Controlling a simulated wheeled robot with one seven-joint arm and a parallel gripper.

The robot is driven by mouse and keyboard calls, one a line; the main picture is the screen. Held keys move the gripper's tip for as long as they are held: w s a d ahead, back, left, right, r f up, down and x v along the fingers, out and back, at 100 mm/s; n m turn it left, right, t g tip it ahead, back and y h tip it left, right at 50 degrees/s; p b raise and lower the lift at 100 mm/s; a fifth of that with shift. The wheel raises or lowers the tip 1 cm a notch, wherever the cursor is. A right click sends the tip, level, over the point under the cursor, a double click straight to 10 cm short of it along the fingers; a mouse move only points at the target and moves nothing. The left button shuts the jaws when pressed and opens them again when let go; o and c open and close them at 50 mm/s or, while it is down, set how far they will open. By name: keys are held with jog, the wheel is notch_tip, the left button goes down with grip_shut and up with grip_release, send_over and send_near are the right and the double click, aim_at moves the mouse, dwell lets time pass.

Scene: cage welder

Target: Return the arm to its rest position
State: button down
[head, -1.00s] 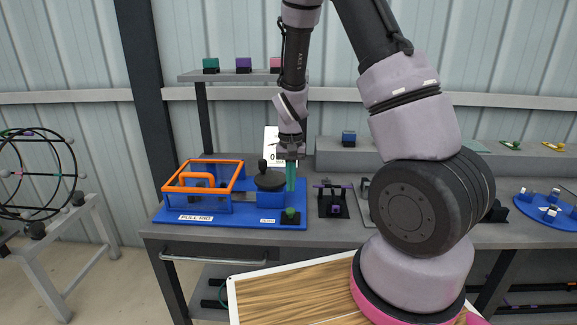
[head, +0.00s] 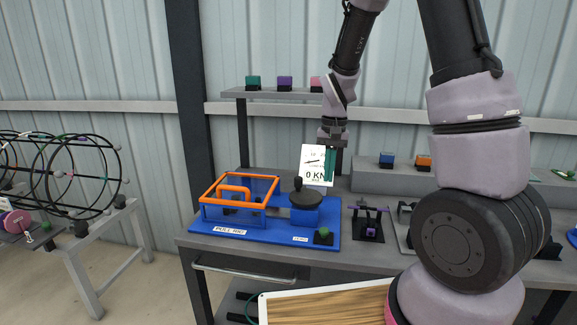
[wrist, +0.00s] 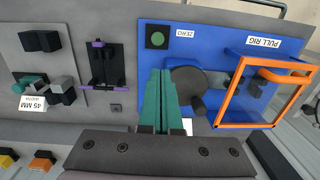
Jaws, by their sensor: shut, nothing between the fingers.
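My gripper (head: 330,160) hangs pointing down above the back of the workbench (head: 300,262), in front of the white 0 KN display card (head: 313,180). Its teal fingers are shut with nothing between them. In the wrist view the fingers of my gripper (wrist: 158,90) lie together over the bench, beside the black round knob of the pull rig. The blue pull rig (head: 262,229) with its orange frame (head: 240,190) stands to the left of the gripper. My arm rises from the lower right and bends over the bench.
A black stand with a purple part (head: 370,222) sits right of the rig. A shelf (head: 275,92) holds small coloured blocks behind. A wire cage (head: 75,170) stands on a separate table at far left. A blue block (head: 386,160) and an orange block (head: 424,162) sit on a ledge.

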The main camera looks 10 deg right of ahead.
jog(key=s+d+r+t, duration=0.2)
jog(key=s+r, duration=0.6)
jog(key=r, duration=0.4)
jog(key=s+d+r+t+y, duration=0.1)
jog(key=s+d+r+t, duration=0.1)
jog(key=s+r+t, duration=0.3)
jog(key=a+v, duration=0.1)
jog(key=v, duration=0.7)
jog(key=shift+r, duration=0.5)
jog(key=shift+w, duration=0.15)
